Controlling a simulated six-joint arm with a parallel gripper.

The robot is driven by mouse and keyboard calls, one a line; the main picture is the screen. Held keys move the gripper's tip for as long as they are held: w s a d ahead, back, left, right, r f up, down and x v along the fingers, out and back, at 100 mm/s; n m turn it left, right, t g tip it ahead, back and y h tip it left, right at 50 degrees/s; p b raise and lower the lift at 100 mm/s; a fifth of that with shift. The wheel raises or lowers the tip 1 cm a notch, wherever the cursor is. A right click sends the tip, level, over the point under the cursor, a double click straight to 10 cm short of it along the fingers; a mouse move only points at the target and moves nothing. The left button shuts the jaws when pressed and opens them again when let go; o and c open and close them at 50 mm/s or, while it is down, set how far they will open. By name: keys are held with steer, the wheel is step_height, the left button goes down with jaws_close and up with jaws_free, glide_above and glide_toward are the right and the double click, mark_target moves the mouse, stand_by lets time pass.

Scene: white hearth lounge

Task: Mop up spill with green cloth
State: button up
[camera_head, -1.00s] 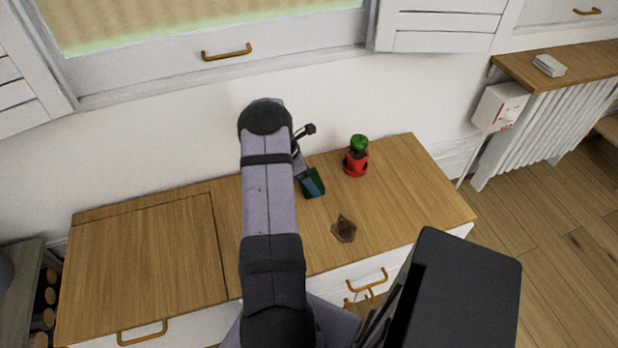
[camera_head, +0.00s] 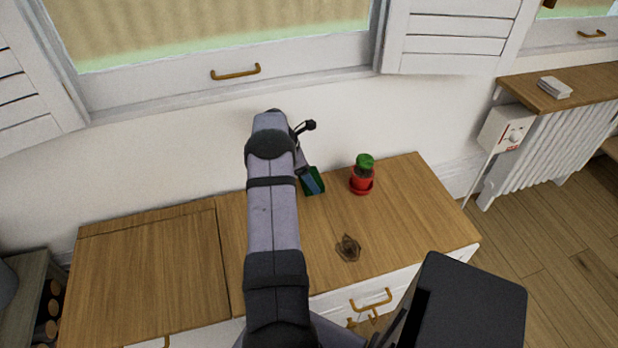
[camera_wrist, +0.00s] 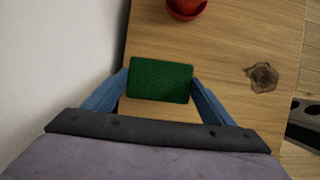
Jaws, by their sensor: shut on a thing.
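The green cloth (camera_wrist: 160,80) is a flat dark-green rectangle between the two blue fingers in the wrist view. My gripper (camera_wrist: 160,84) is shut on it, one finger at each side. In the head view the cloth (camera_head: 317,178) shows at the end of my gripper (camera_head: 311,182), near the wall side of the wooden top. The brown spill (camera_head: 348,248) lies on the wooden top nearer the front edge, apart from the cloth. In the wrist view the spill (camera_wrist: 262,77) is to the right of the cloth. I cannot tell whether the cloth touches the wood.
A red pot with a green plant (camera_head: 362,175) stands right of the cloth; its red base (camera_wrist: 186,8) shows at the top of the wrist view. The white wall (camera_head: 200,150) is close behind. The wooden top (camera_head: 415,205) is clear around the spill.

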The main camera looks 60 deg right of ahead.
steer(key=shift+r+p, duration=1.4)
steer(key=shift+r, duration=0.65)
steer(key=w+a+r+m+y, duration=0.1)
steer(key=w+a+r+m, duration=0.1)
steer(key=w+a, duration=0.8)
steer(key=w+a+r+m, duration=0.2)
steer(key=w+a, duration=0.6)
steer(key=a, duration=0.5)
steer(key=w+a+r+m+y, duration=0.1)
steer(key=a+r+m, duration=0.1)
steer(key=a, duration=1.3)
steer(key=w+a+r+m+g+y, duration=0.1)
steer(key=a+r+m, duration=0.2)
steer(key=a, duration=1.2)
steer(key=shift+a+r, duration=0.25)
steer(key=shift+r, duration=0.25)
